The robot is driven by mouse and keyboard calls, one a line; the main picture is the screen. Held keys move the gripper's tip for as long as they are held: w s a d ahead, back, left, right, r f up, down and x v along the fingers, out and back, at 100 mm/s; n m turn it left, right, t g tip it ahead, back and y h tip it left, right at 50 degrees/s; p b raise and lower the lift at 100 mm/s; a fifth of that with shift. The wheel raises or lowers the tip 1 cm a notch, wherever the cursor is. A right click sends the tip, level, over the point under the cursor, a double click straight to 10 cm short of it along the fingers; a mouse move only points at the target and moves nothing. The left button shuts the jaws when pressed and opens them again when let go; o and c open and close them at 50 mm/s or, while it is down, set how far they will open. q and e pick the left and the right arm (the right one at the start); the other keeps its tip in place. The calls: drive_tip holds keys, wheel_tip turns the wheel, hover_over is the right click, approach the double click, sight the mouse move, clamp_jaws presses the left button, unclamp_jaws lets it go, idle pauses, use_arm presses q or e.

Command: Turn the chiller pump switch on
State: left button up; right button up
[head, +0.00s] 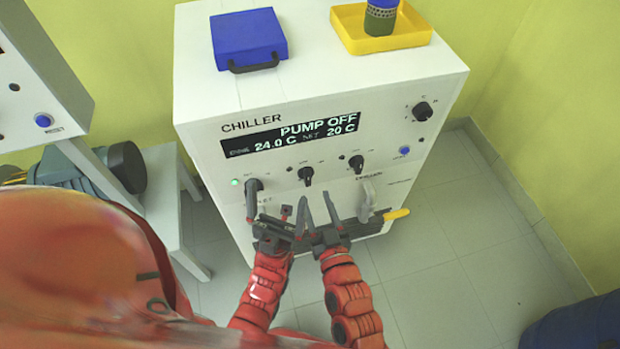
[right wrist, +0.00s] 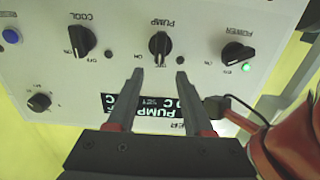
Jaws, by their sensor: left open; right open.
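The chiller (head: 200,140) is a white box with a dark display (head: 290,133) that reads PUMP OFF. The black pump switch (head: 306,175) is the middle of three knobs below the display. In the right wrist view, which shows the panel upside down, the pump switch (right wrist: 159,45) stands under its PUMP label. My right gripper (head: 315,200) is open and empty in front of the panel. Its fingertips (right wrist: 160,75) point at the pump switch, one to each side, and appear short of it. My left gripper (head: 268,215) is open and empty, low in front of the panel's left part.
The power knob (right wrist: 237,52) has a lit green lamp beside it. The cool knob (right wrist: 82,40) is on the other side of the pump switch. A blue case (head: 248,38) and a yellow tray (head: 385,42) with a container (head: 380,17) stand on top of the chiller.

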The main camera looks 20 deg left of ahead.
sight(309, 178)
drive_tip(key=x, duration=0.7)
drive_tip(key=shift+w, duration=0.1)
clamp_jaws()
